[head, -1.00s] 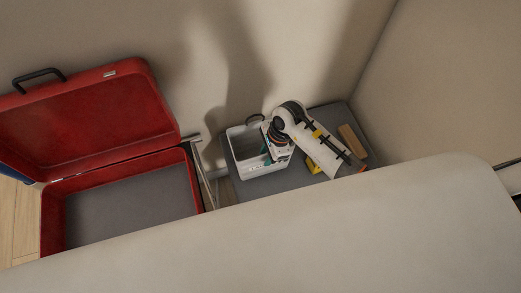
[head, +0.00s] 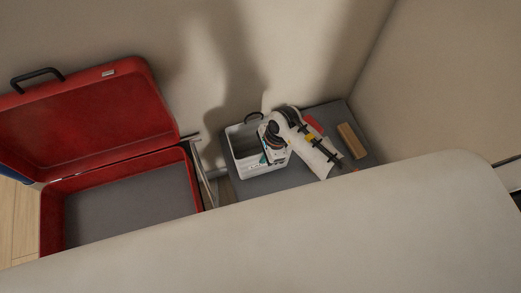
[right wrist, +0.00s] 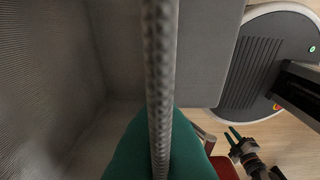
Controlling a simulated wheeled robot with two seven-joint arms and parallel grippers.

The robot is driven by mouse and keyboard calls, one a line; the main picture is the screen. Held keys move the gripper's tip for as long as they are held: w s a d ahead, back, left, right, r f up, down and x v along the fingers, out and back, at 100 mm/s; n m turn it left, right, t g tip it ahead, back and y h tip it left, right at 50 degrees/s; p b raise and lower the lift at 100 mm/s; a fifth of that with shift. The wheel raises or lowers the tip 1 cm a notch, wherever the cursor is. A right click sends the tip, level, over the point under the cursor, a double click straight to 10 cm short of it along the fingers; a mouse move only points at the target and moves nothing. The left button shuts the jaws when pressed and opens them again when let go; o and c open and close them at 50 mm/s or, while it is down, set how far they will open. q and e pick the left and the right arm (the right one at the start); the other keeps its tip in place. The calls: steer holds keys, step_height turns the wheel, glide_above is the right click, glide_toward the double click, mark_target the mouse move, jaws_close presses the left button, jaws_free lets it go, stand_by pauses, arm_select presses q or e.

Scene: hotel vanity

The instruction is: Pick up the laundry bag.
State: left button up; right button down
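The laundry bag (head: 241,143) is a pale, open-topped, box-shaped bag with a dark loop handle on its far side. It stands on a grey surface in the head view. My right gripper (head: 266,157) is at the bag's right side, its fingers mostly hidden by the wrist. In the right wrist view a dark braided handle (right wrist: 161,70) crosses close to the camera, in front of a teal finger (right wrist: 190,155). Whether the fingers are closed on it is not clear.
An open red suitcase (head: 123,160) with a grey inside lies to the left. The grey surface (head: 340,118) also carries a brown block (head: 351,140) and a red item (head: 314,124) near my right arm. Walls close in behind and at the right.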

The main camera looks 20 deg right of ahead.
steer(key=shift+s+f, duration=0.1)
steer(key=shift+s, duration=0.05)
arm_select(q)
steer(key=shift+r+p, duration=0.25)
steer(key=shift+p, duration=0.05)
arm_select(e)
step_height(320, 180, up, 10)
steer(key=shift+r, duration=0.1)
stand_by(0.7)
